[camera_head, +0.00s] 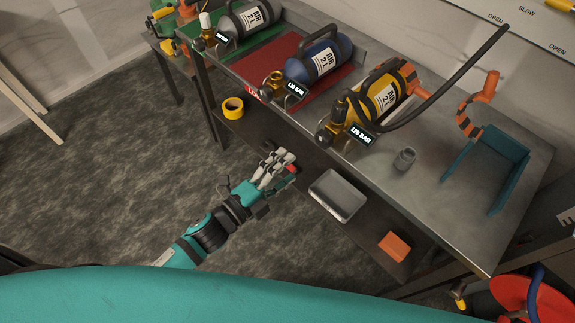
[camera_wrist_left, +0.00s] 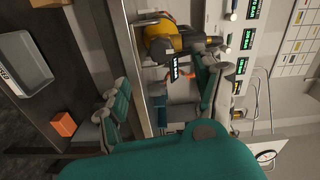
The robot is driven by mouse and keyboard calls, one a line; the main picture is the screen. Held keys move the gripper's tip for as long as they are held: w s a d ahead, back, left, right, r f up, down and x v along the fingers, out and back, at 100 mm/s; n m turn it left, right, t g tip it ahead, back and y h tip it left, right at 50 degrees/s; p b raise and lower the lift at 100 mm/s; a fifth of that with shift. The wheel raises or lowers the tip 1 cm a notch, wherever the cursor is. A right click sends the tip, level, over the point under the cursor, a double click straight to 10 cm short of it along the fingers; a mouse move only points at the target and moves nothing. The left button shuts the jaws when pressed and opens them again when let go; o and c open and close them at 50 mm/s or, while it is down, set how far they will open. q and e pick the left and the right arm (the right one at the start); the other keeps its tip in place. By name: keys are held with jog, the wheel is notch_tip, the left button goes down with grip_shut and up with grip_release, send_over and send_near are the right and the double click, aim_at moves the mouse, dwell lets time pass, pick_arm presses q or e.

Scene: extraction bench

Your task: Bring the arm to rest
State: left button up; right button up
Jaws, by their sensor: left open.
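My left arm enters the camera_head view from the lower left. Its left gripper (camera_head: 280,163) is over the dark lower shelf, in front of the bench, apart from the cylinders. It is open and nothing shows between its fingers. In the left wrist view the two fingers of the left gripper (camera_wrist_left: 165,80) stand apart, with the bench edge and a yellow cylinder (camera_wrist_left: 160,45) visible beyond them. My right gripper is not in view.
The metal bench (camera_head: 440,195) carries a black cylinder (camera_head: 250,17), a blue cylinder (camera_head: 320,57), a yellow cylinder (camera_head: 378,97) and a teal bracket (camera_head: 505,155). The lower shelf holds yellow tape (camera_head: 232,108), a grey tray (camera_head: 338,195) and an orange block (camera_head: 394,246). Open floor lies left.

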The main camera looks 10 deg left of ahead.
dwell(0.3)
pick_arm(q)
jog(key=s+a+f+n+g+y, duration=0.1)
jog(key=a+f+n+y, duration=0.25)
jog(key=f, duration=0.65)
jog(key=a+f+n+g+y, duration=0.1)
jog(key=a+f+n+y, duration=0.3)
jog(key=f, duration=0.6)
jog(key=s+a+f+n+g+y, duration=0.1)
jog(key=s+a+f+n+g, duration=0.15)
jog(key=s+f, duration=0.4)
jog(key=s+a+f+n+g+y, duration=0.15)
jog(key=s+a+f+n, duration=0.25)
jog(key=f, duration=0.5)
jog(key=s+a+f+n+g, duration=0.1)
jog(key=s+f+n+g, duration=0.2)
jog(key=s, duration=0.9)
jog(key=s+f+n+g, duration=0.3)
jog(key=s+f, duration=0.6)
jog(key=s, duration=0.3)
jog(key=shift+a+n+g+y, duration=0.3)
jog(key=shift+a+n+g, duration=0.1)
jog(key=shift+g, duration=0.4)
